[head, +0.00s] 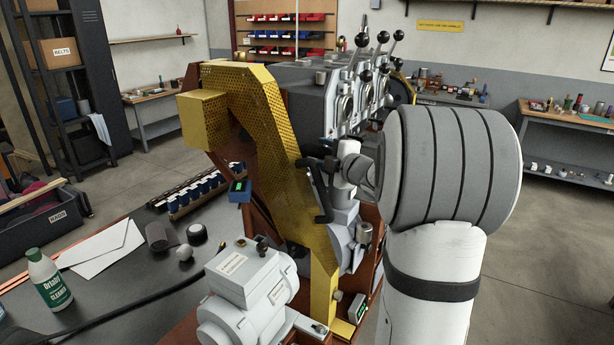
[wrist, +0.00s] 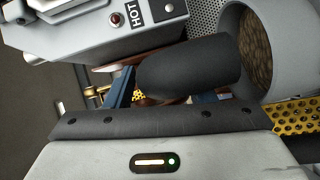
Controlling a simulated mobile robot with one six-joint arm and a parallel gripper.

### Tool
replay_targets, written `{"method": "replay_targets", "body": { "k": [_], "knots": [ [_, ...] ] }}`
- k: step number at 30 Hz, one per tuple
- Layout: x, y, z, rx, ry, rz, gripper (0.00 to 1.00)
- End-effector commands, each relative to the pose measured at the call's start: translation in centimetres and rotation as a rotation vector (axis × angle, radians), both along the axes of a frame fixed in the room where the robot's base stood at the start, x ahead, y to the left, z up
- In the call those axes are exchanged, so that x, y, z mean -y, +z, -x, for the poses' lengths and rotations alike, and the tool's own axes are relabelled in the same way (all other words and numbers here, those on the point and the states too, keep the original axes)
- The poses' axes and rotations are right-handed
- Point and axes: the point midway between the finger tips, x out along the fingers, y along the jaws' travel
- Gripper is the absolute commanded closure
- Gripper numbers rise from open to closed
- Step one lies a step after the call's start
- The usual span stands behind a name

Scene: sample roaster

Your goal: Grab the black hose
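A long black line (head: 125,312), which looks like the hose, runs along the dark table at the lower left in the head view. It passes toward the pale motor housing; its ends are hard to make out. My gripper (head: 320,190) is well above and right of it, beside the yellow perforated guard. Its black parts show small and partly against the machine, so its opening is unclear. In the wrist view, a thick dark rounded cylinder (wrist: 188,70) lies beyond my gripper's palm, in front of a grey ring. I cannot tell whether it is touched or what it belongs to.
The yellow guard (head: 265,125) and the roaster's levers stand close to my arm. The motor housing (head: 245,275) stands below. The wrist view shows a HOT panel (wrist: 110,25).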

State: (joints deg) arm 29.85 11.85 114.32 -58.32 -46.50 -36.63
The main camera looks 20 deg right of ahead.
Motion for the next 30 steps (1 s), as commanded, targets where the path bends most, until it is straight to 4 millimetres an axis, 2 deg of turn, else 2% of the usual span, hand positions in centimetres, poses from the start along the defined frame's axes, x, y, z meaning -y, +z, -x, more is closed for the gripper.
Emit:
{"method": "replay_targets", "body": {
  "k": [2,18,30],
  "knots": [
    [0.02,0.00,0.02,0.000,0.000,0.000,0.57],
    [0.11,-0.01,0.06,0.000,-0.002,-0.001,1.00],
    [0.17,0.26,0.07,0.002,-0.002,0.000,1.00]
  ]
}}
